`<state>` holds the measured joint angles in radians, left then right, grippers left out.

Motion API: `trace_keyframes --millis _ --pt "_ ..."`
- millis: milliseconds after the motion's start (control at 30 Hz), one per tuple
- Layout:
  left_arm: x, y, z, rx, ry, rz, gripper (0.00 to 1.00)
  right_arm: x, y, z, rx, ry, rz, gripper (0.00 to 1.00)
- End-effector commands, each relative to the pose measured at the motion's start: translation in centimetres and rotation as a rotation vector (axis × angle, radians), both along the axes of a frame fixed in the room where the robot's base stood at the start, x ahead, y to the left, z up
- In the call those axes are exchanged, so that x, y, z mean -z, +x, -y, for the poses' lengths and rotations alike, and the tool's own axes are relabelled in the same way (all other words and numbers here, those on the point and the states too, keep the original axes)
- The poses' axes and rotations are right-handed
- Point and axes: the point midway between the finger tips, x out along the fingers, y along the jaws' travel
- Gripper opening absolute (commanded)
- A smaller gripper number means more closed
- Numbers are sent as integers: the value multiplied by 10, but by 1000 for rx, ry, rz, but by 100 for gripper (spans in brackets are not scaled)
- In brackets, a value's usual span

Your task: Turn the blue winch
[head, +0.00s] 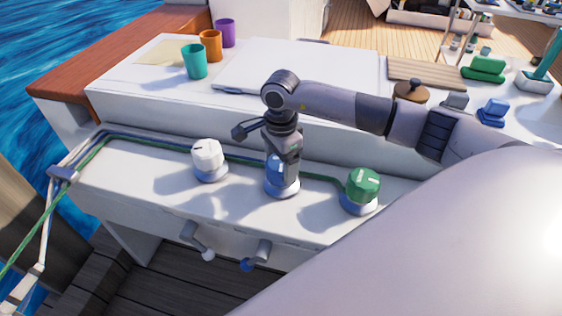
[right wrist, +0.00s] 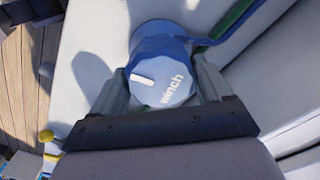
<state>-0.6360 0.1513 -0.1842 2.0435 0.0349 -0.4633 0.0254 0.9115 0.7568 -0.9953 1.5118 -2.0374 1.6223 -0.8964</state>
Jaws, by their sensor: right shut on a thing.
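The blue winch (head: 274,171) stands between the white and green winches on the white ledge, mostly hidden by my right gripper in the head view. My right gripper (head: 283,172) points straight down over it, its fingers on either side of it. My left gripper is in neither view.
The white winch (head: 208,158) is to the left and the green winch (head: 362,188) to the right, both close by. Ropes (head: 130,135) run along the ledge behind. Crank handles (head: 257,255) hang below the front edge.

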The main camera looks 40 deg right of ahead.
Motion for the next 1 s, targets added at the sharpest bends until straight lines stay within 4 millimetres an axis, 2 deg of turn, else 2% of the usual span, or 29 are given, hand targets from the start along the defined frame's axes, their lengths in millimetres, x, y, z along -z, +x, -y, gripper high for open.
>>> trace_keyframes --millis 400,433,500,767,867,1000 --pt "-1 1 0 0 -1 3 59 -1 0 0 8 1 -1 47" --pt "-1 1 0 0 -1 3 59 0 0 0 8 1 -1 81" --pt "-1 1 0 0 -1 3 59 -1 0 0 8 1 0 100" --pt "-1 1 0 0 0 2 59 -3 0 0 8 1 1 100" --pt "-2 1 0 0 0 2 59 -13 1 0 7 1 2 100" --pt "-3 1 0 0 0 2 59 -37 1 0 8 1 4 100"
